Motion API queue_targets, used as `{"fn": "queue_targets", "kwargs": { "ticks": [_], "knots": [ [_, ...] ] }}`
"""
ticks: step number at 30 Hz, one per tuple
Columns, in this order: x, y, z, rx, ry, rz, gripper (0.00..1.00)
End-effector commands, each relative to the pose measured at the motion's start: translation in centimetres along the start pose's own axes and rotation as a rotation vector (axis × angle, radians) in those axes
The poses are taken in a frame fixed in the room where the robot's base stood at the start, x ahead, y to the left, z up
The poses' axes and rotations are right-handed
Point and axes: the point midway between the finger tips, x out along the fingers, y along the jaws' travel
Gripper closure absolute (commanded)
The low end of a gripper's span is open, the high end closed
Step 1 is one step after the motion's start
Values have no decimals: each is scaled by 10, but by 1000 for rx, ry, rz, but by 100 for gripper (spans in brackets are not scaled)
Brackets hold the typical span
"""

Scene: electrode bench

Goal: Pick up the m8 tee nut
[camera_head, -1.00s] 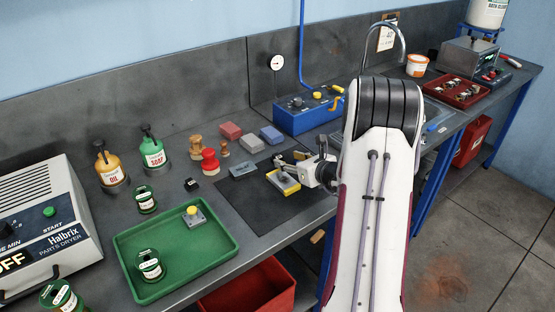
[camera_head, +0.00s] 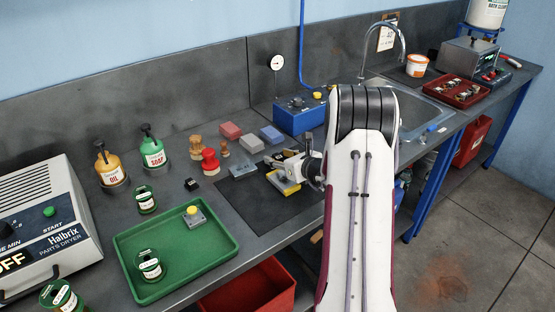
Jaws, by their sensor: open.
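I cannot tell for certain which object is the m8 tee nut. A small black piece (camera_head: 191,184) lies on the bench left of the dark mat, too small to make out. A grey block (camera_head: 242,171) lies at the mat's upper left edge. A yellow-and-grey block (camera_head: 287,187) lies on the mat, close below my gripper and partly hidden by it. My gripper (camera_head: 283,166) is open over the upper part of the mat. It seems to hold nothing; the gap between its fingers is hard to see.
A green tray (camera_head: 172,283) holds a spool and a grey block with a yellow knob (camera_head: 195,216). Red and wooden stamp-like pieces (camera_head: 209,162) and coloured blocks (camera_head: 230,130) stand behind the mat (camera_head: 250,205). A blue box (camera_head: 298,115) stands behind my gripper. The mat's front is clear.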

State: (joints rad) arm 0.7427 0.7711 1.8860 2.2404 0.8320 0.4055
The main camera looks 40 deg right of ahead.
Motion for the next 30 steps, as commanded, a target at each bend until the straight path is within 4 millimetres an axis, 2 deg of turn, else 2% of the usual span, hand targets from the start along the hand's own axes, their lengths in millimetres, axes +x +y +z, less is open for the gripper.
{"fn": "queue_targets", "kwargs": {
  "ticks": [17, 22, 30],
  "knots": [
    [3, 0, -1, 0, 1, -1, 57],
    [2, 0, -1, 0, 1, -1, 100],
    [2, 0, 0, 0, 0, -1, 100]
  ]
}}
